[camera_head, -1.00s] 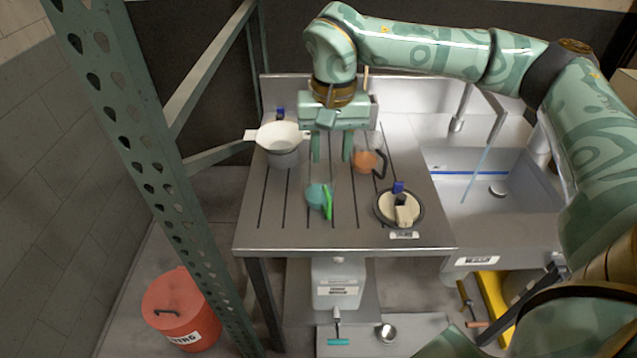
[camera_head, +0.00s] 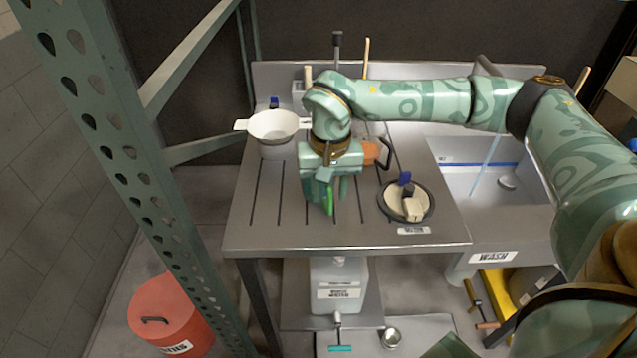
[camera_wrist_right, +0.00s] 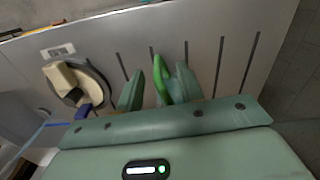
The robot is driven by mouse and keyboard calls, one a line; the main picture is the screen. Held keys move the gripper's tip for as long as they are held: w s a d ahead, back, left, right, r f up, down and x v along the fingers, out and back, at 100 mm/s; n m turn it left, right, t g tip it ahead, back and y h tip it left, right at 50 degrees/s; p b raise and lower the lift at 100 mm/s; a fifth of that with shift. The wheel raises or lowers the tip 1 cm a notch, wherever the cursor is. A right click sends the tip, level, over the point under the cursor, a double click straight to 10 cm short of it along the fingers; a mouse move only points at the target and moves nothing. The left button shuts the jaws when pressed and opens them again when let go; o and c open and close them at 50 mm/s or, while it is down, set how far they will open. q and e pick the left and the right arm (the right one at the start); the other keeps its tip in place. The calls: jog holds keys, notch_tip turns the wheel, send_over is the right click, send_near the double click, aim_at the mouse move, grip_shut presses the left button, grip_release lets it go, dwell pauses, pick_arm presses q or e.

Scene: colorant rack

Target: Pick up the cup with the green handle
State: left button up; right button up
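The cup with the green handle stands on the grooved steel drainboard (camera_head: 265,235). Its bright green handle (camera_head: 329,201) shows just below my right gripper (camera_head: 326,197), and the gripper hides most of the cup body. In the right wrist view the green handle (camera_wrist_right: 160,76) lies between the two fingers of my right gripper (camera_wrist_right: 158,90), closer to the right-hand finger. The fingers are spread apart, with a gap beside the left-hand finger. I cannot tell whether the right-hand finger touches the cup. My left gripper is not in view.
A white pot (camera_head: 273,126) stands at the back left of the drainboard. An orange cup (camera_head: 371,153) with a dark handle is behind my gripper. A round dark-rimmed dish (camera_head: 426,213) with a brush sits to the right. A sink (camera_head: 470,197) lies further right. The drainboard's front left is clear.

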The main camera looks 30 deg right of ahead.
aim_at(329, 214)
notch_tip(329, 214, down, 5)
jog(key=shift+d+f+b, duration=0.15)
jog(key=shift+b, duration=0.75)
jog(key=shift+s, duration=0.1)
jog(key=shift+c, duration=0.7)
grip_shut()
jog(key=shift+r, duration=0.3)
